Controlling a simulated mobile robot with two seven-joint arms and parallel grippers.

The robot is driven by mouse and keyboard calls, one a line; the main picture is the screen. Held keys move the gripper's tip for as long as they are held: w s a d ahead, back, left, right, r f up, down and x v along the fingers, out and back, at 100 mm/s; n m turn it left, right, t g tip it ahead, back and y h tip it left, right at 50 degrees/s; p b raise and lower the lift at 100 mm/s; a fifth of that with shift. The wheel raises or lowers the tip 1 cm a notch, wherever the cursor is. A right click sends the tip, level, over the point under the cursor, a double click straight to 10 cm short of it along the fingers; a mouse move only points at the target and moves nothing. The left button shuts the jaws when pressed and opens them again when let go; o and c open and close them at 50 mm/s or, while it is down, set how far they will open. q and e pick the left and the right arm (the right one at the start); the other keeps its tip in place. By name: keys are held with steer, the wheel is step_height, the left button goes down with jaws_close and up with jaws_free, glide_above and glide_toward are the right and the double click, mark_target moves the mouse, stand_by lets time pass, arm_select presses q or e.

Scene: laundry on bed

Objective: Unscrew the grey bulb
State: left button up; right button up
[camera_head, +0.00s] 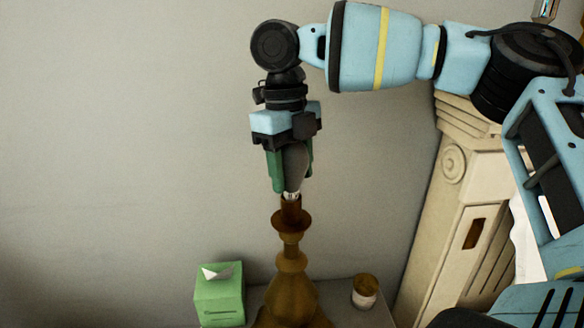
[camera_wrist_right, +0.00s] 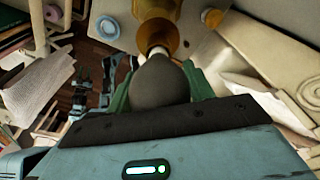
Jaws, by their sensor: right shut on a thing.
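The grey bulb (camera_head: 295,165) is upright with its base down at the top of a brown lamp stand (camera_head: 290,262). My right gripper (camera_head: 292,182) comes down from above, with its green fingers on either side of the bulb, and is shut on it. The bulb's pale threaded base shows just above the brown socket; I cannot tell whether it is still engaged. In the right wrist view the bulb (camera_wrist_right: 160,82) fills the space between the green fingers, with the brown lamp (camera_wrist_right: 157,25) beyond it. My left gripper is not in view.
The lamp stands on a grey table (camera_head: 345,312). A green tissue box (camera_head: 219,298) is left of it and a small cup-like container (camera_head: 365,292) is right of it. A cream column (camera_head: 455,190) rises at the right. The wall behind is bare.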

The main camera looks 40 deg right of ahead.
steer(key=n, duration=0.3)
steer(key=shift+n, duration=0.3)
steer(key=o, duration=0.8)
steer(key=shift+o, duration=0.2)
steer(key=m, duration=0.2)
steer(key=shift+r+m+p, duration=0.1)
steer(key=shift+m+p, duration=0.2)
steer(key=shift+p, duration=0.05)
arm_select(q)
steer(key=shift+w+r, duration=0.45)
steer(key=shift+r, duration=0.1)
arm_select(e)
steer(key=shift+m, duration=0.5)
